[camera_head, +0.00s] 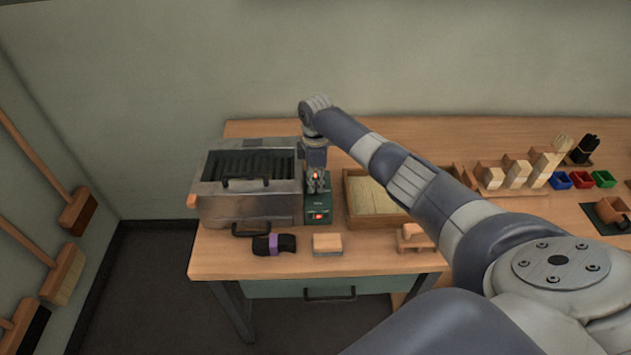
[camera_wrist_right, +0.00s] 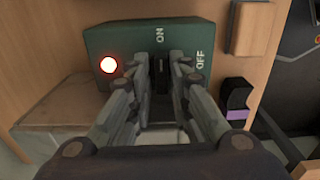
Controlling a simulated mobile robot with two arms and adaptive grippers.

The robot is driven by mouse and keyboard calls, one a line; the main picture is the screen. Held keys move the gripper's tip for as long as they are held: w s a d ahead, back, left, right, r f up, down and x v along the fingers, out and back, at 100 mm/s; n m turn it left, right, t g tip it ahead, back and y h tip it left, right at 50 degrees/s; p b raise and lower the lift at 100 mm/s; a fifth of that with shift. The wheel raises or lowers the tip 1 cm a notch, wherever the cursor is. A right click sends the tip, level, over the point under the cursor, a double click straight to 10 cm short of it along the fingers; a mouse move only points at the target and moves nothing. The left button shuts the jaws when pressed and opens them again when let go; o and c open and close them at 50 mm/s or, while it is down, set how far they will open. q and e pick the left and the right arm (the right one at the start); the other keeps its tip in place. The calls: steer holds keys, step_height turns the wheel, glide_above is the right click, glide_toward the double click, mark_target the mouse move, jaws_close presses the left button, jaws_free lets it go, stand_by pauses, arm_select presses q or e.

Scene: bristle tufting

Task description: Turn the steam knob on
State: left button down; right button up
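The green control box (camera_head: 318,212) stands on the table just right of the metal steamer (camera_head: 248,195), with a glowing red light on its front. In the right wrist view the green box (camera_wrist_right: 125,38) shows ON and OFF labels and a lit red light (camera_wrist_right: 108,65). My right gripper (camera_head: 317,184) points down at this box. In the right wrist view its fingers (camera_wrist_right: 165,78) stand close on both sides of the dark steam knob (camera_wrist_right: 160,75) and appear shut on it. The knob's strip lies in line with the ON label. The fingers hide part of it. My left gripper is not in view.
A purple-banded dark bundle (camera_head: 274,244) and a wooden block (camera_head: 327,243) lie in front of the box. A wooden tray (camera_head: 354,212) stands close on its right. Wooden blocks (camera_head: 517,170) and colored bins (camera_head: 582,180) are farther right. Brushes (camera_head: 63,273) hang at left.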

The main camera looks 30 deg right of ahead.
mark_target(316, 184)
steer(key=shift+s, duration=0.1)
step_height(316, 184, up, 12)
stand_by(0.6)
stand_by(0.4)
